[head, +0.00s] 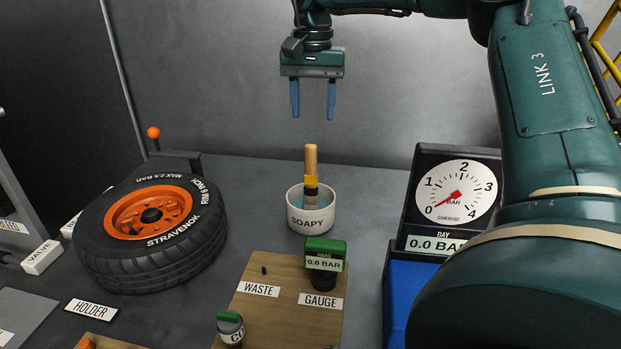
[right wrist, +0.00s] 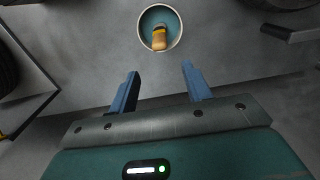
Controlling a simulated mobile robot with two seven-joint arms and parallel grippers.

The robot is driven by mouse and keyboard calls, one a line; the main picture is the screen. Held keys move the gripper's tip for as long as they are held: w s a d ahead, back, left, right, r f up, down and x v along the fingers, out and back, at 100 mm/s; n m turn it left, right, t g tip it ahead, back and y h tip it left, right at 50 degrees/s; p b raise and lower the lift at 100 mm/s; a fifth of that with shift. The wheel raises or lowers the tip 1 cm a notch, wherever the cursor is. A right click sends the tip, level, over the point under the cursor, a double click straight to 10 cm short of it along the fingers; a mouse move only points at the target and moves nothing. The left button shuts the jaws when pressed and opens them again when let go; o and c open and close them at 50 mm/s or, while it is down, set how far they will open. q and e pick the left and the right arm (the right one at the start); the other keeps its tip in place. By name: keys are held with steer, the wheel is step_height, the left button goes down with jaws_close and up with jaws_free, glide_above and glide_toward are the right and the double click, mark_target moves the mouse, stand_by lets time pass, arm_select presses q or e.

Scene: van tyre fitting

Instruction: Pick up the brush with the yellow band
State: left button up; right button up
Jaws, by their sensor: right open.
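In the right wrist view the brush (right wrist: 160,40) shows inside the round pot (right wrist: 142,42), beyond the fingertips. My right gripper (head: 312,112) is open and empty, pointing down above the brush, with a clear gap between its blue fingers and the handle top. The right wrist view shows the same open fingers (right wrist: 158,75). My left gripper is not in view.
A tyre on an orange rim (head: 150,225) lies left of the pot. A wooden board (head: 265,310) with a green-topped gauge (head: 325,258) is in front. A dial gauge stand (head: 450,195) and blue bin (head: 405,295) stand right. Grey bench shows around the pot.

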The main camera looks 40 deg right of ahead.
step_height(320, 180, down, 6)
steer(key=p, duration=0.1)
glide_above(311, 188)
steer(key=shift+w+d+f, duration=0.15)
steer(key=shift+f, duration=1.3)
steer(key=shift+w+d+f, duration=0.1)
steer(key=shift+w+f, duration=0.05)
steer(key=shift+f, duration=1.3)
steer(key=shift+c, duration=0.3)
jaws_close()
